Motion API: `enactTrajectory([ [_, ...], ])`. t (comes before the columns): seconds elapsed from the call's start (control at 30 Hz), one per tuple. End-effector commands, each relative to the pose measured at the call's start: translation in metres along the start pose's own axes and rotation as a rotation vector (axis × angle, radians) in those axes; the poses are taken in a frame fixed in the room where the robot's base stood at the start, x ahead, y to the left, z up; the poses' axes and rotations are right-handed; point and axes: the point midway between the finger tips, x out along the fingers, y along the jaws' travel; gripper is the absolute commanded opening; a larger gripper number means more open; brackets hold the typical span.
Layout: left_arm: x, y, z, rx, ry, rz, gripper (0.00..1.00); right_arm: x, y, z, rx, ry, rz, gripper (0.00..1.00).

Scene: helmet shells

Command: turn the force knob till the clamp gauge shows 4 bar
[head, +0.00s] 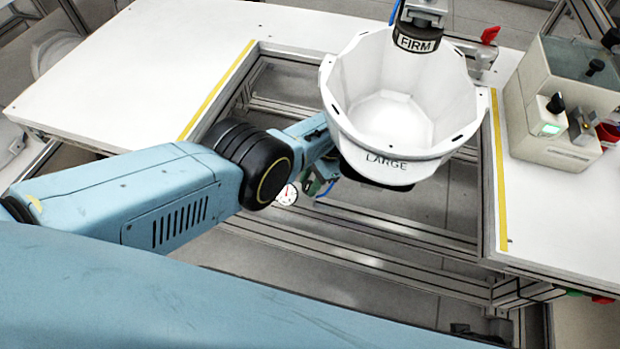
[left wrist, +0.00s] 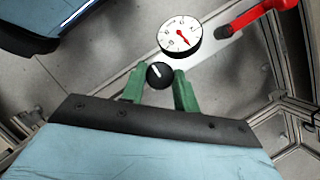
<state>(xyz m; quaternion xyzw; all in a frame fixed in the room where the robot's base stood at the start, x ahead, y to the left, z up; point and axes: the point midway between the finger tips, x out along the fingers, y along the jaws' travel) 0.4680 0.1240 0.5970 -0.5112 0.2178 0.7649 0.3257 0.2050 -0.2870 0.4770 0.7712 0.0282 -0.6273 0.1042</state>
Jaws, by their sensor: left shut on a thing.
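The force knob (left wrist: 159,75) is a small black knob with a white mark in the left wrist view. My left gripper (left wrist: 158,88) has its green fingers on either side of the knob and is shut on it. The clamp gauge (left wrist: 180,36) is a round white dial just beyond the knob. Its red needle points to the lower right in that view; the scale figures are too small to read. In the head view the gauge (head: 287,194) shows small beside my left wrist, and the knob is hidden. My right gripper is not in view.
A white helmet shell (head: 385,110) marked LARGE stands over the frame opening, under a pad (head: 416,40) marked FIRM. A red lever (left wrist: 262,15) is close to the gauge. A beige device (head: 560,100) stands on the right table. The left white tabletop (head: 150,60) is mostly clear.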

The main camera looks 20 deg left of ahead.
Motion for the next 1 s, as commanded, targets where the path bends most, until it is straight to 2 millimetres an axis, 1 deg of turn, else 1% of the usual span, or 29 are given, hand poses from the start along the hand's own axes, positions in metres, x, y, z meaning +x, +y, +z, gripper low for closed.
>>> enactTrajectory([
  [0.47, -0.0001, 0.0001, -0.0001, 0.014, 0.0, -0.006, 0.07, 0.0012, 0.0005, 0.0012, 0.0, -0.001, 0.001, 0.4],
  [0.5, -0.0001, 0.0001, -0.0001, 0.014, 0.0, -0.006, 0.33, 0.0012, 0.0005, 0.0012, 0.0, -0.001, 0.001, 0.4],
  [0.63, -0.0001, 0.0001, -0.0001, 0.014, 0.0, -0.006, 0.5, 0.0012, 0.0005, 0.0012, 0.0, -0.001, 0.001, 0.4],
  [0.67, -0.0001, 0.0001, -0.0001, 0.014, 0.0, -0.006, 0.52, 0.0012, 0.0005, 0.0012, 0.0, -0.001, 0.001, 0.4],
  [1.0, -0.0014, 0.0001, 0.0004, 0.013, 0.0, -0.006, 0.52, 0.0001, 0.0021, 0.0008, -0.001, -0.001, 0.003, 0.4],
])
